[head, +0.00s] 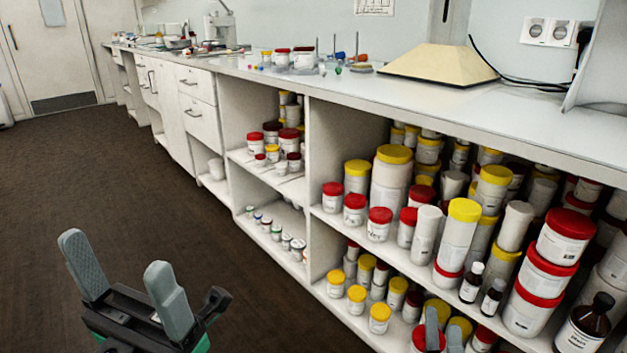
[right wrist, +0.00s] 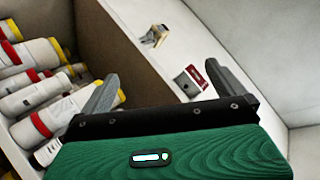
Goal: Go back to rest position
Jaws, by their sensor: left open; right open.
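My left gripper (head: 117,255) is at the lower left of the head view, over the dark floor. Its two grey fingers stand wide apart with nothing between them. My right gripper (head: 443,322) shows only as grey fingertips at the bottom edge of the head view, in front of the lower shelf's jars. In the right wrist view its fingers (right wrist: 160,75) are apart and empty, beside white containers (right wrist: 45,92) on the left. The rest of my right arm is hidden in the head view.
A long white counter (head: 350,90) runs along the right, its open shelves filled with jars (head: 390,180). Brown bottles (head: 585,325) stand at lower right. A cream hood-shaped thing (head: 440,64) lies on top. The dark floor (head: 100,170) at left is clear.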

